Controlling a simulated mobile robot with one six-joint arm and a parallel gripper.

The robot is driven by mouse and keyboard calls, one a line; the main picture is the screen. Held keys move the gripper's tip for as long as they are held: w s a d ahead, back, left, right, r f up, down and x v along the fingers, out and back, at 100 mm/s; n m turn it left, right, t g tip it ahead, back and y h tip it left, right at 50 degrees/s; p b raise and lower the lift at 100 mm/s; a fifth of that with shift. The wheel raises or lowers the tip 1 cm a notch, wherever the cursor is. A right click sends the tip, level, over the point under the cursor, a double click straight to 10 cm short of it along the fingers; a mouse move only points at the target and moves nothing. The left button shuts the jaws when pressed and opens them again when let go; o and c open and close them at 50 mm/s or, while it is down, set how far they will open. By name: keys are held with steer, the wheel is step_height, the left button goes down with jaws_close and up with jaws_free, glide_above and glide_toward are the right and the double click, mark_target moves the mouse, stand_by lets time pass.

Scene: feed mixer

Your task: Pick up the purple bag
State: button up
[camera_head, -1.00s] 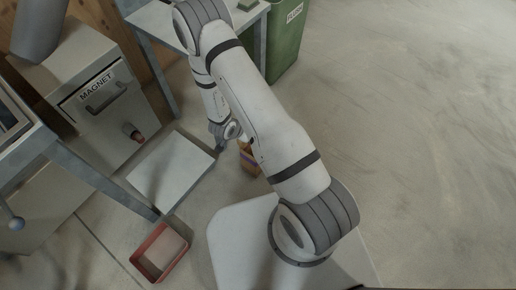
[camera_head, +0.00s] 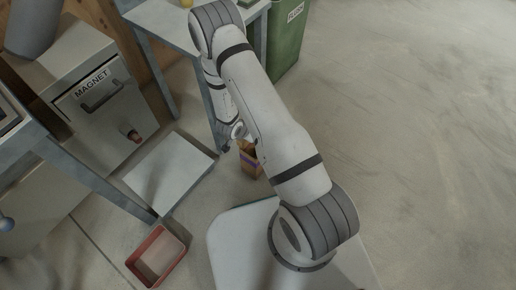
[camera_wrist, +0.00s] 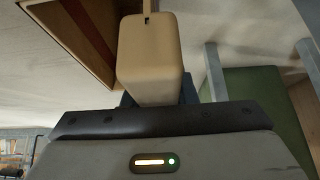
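The purple bag (camera_head: 251,163) is a small brown bag with a purple band, standing on the floor just right of the pale plate. My arm hides part of its right side. My gripper (camera_head: 243,141) points down at the top of the bag, and its fingertips are too small to make out in the head view. In the wrist view, a beige block-like finger part (camera_wrist: 150,55) fills the middle, and a brown surface with a dark reddish band (camera_wrist: 85,35), which looks like the bag, lies beside it at upper left. The gap between the fingers is not visible.
A pale flat plate (camera_head: 172,174) lies left of the bag. A red tray (camera_head: 137,263) stands on the floor at lower left. The MAGNET cabinet (camera_head: 118,112), a metal table (camera_head: 158,28) and a green bin (camera_head: 288,35) stand behind. The floor at right is clear.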

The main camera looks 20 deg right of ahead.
jaws_close()
